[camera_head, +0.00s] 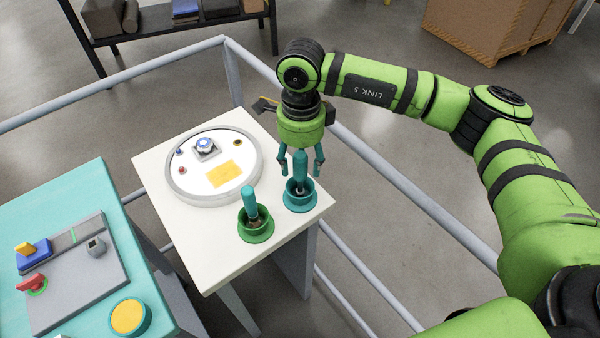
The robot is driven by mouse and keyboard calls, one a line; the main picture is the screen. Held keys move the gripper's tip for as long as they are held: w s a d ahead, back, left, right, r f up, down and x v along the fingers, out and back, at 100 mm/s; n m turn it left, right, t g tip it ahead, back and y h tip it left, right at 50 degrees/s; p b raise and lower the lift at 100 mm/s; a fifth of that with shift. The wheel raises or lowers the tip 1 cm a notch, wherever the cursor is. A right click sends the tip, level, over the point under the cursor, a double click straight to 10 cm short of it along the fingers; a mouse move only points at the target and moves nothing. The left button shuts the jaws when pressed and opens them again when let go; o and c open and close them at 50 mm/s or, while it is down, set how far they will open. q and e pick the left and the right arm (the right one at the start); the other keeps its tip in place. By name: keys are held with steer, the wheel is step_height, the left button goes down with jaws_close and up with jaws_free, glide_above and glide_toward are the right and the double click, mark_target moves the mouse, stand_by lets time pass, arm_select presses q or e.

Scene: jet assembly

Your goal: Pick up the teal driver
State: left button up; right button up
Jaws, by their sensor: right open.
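A teal driver (300,168) stands upright in a teal cup-shaped holder (300,202) near the right corner of the white table. My right gripper (301,166) points down directly over it, with its two teal fingers apart, one on each side of the driver's handle. A gap shows between the fingers and the handle. A second teal-handled driver (249,202) stands slightly tilted in a green holder (256,233) to the left and nearer. My left gripper is not in view.
A round white tray (188,186) with small parts and a yellow piece lies on the white table (170,230). Grey rails (375,160) run behind and right of the white table.

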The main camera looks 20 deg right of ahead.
mark_target(300, 177)
step_height(300, 177, down, 3)
steer(key=shift+w+f+p, duration=0.15)
steer(key=shift+p, duration=0.4)
steer(key=shift+f, duration=0.2)
jaws_close()
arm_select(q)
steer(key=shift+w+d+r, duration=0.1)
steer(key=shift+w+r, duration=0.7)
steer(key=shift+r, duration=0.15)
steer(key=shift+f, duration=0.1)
arm_select(e)
steer(key=shift+r, duration=0.15)
